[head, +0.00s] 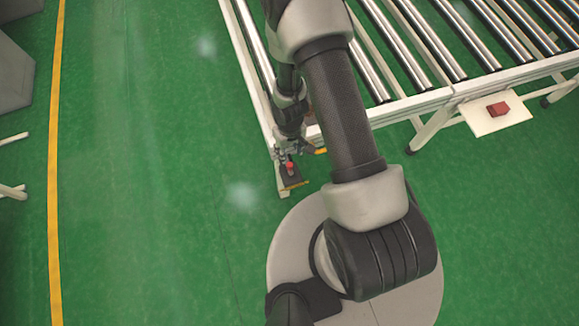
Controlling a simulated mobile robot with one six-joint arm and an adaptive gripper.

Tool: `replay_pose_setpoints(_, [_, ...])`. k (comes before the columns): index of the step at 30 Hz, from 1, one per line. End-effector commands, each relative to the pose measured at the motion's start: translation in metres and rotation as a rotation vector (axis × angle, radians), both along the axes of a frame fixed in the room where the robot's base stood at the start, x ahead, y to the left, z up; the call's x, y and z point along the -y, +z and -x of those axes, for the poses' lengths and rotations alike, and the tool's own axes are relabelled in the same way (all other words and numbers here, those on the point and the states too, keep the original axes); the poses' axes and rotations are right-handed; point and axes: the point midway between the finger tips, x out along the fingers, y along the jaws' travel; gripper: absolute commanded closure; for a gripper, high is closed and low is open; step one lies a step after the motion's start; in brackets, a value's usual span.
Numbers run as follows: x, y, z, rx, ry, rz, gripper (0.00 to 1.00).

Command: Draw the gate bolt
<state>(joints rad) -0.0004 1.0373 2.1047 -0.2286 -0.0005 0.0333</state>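A small red knob (290,166) shows at the near left corner of the roller conveyor. It sits by a dark plate (291,176) with a yellow edge; I take it to be the handle of the gate bolt. My gripper (283,155) is pointed down at this corner, right beside the red knob in the picture. The gripper is small and dark here. I cannot tell whether its fingers touch the knob or how far they are apart. The bolt's shaft and the gate itself cannot be made out behind my arm.
The roller conveyor (465,87) with a white frame fills the upper right. A pale panel with a red block (498,108) hangs at its near side. A yellow floor line (55,160) runs down the left, with grey objects (12,75) beyond. The green floor between is clear.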

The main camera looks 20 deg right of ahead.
Motion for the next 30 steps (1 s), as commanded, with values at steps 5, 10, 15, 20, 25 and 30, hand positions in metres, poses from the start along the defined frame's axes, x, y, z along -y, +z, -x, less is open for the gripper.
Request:
replay_pose_setpoints(5, [0.0, -0.032, 0.0, 0.0, 0.0, 0.0, 0.6])
replay_pose_setpoints(10, [0.0, -0.056, 0.0, 0.0, 0.001, 0.0, 0.6])
replay_pose_setpoints(15, [0.0, -0.08, 0.0, 0.0, 0.001, 0.0, 0.6])
replay_pose_setpoints(20, [0.0, -0.102, 0.0, 0.0, 0.001, 0.0, 0.6])
replay_pose_setpoints(25, [0.0, -0.12, 0.0, 0.0, 0.001, 0.0, 0.6])
replay_pose_setpoints(30, [0.0, -0.126, 0.0, 0.0, 0.001, 0.0, 0.6])
